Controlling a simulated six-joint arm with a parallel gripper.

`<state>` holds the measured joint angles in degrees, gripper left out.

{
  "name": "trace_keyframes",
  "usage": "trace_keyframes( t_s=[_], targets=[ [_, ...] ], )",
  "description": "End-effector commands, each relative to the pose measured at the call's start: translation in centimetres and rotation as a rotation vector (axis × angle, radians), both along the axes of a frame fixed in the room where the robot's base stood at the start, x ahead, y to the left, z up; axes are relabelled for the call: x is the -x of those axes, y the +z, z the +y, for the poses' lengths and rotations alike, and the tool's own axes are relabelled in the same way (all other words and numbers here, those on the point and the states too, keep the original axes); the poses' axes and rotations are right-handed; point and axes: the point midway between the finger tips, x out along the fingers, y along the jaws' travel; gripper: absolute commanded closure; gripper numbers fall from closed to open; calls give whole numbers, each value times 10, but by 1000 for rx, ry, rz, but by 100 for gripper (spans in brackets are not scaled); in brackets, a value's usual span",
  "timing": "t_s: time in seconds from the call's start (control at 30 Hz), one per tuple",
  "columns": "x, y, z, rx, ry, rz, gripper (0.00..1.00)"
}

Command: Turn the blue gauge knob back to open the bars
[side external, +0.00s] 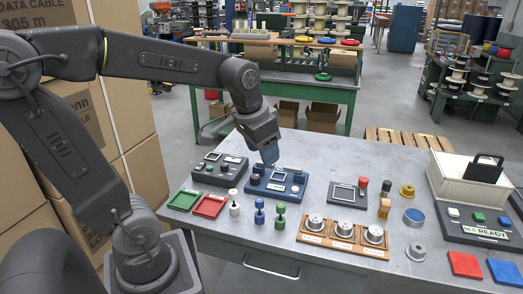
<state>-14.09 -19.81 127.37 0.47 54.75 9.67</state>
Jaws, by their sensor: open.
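The blue gauge (276,189) is a flat blue panel on the metal table, left of centre. It has a small square display (278,177) and knobs at its left and right ends. My gripper (268,164) points down over the back left part of this panel, close to its left knob (256,170). The jaws are small here, and I cannot tell whether they touch a knob. No bars can be made out clearly at this size.
A grey panel (220,173) stands left of the blue one, and another with a red knob (348,194) stands right. In front are green (184,200) and red (210,206) trays, small spools and a wooden rack (342,240). A white box (454,180) stands far right.

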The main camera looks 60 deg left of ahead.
Motion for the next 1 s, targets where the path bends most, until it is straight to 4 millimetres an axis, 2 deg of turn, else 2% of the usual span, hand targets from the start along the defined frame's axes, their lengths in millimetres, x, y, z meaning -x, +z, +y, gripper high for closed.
trace_keyframes(
  t_s=[0.07, 0.17, 0.27, 0.4, 0.5, 0.6, 0.73, 0.87, 1.0],
  targets=[
    [-6, -1, 7, 2, 12, 13, 40],
    [-21, -7, 29, 10, 41, 54, 39],
    [-42, -18, 65, 28, 85, 114, 39],
    [-63, -42, 123, 66, 142, 195, 39],
    [-70, -60, 160, 95, 173, 238, 39],
    [-73, -75, 185, 118, 193, 267, 39],
    [-73, -85, 201, 133, 205, 284, 39],
    [-73, -95, 203, 136, 205, 287, 39],
    [-73, -116, 201, 137, 204, 288, 39]
  ],
)
